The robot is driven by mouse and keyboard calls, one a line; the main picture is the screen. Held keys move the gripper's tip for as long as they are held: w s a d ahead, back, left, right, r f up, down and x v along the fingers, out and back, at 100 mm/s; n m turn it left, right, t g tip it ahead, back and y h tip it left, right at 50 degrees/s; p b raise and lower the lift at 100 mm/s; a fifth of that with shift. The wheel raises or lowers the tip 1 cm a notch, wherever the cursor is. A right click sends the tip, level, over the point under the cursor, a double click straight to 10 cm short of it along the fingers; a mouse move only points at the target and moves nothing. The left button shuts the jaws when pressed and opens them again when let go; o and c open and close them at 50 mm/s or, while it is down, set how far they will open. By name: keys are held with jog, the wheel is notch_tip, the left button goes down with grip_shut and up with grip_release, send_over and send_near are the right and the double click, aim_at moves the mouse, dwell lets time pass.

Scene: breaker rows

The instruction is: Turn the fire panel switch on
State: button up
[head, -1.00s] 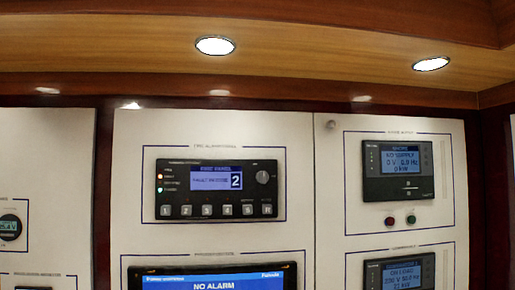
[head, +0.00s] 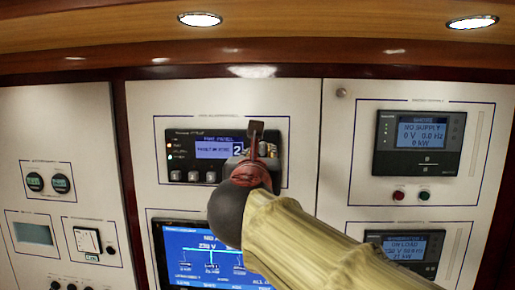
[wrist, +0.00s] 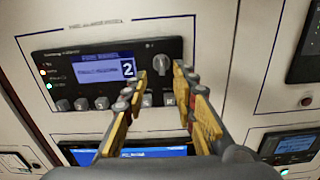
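The fire panel (head: 205,172) is a black unit in the upper middle of the white wall panels, with a blue screen showing a large 2. The wrist view also shows the fire panel (wrist: 90,84), with small indicator lights at its left and a row of grey buttons below. Its round grey knob (wrist: 161,70) is at the upper right, with a small pointer mark. My gripper (head: 258,132) is in front of the panel's right side and hides the knob in the head view. In the wrist view my gripper (wrist: 159,73) is open, its yellow-padded fingers either side of the knob; contact is unclear.
A blue alarm screen (head: 195,255) is below the fire panel. Small gauges (head: 48,183) are at the left. A wooden ledge with lamps runs above.

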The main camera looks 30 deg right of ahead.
aim_at(262, 147)
jog(key=shift+p+x, duration=0.7)
jog(key=shift+x, duration=3.25)
jog(key=shift+s+d, duration=0.1)
jog(key=shift+c, duration=1.1)
grip_shut()
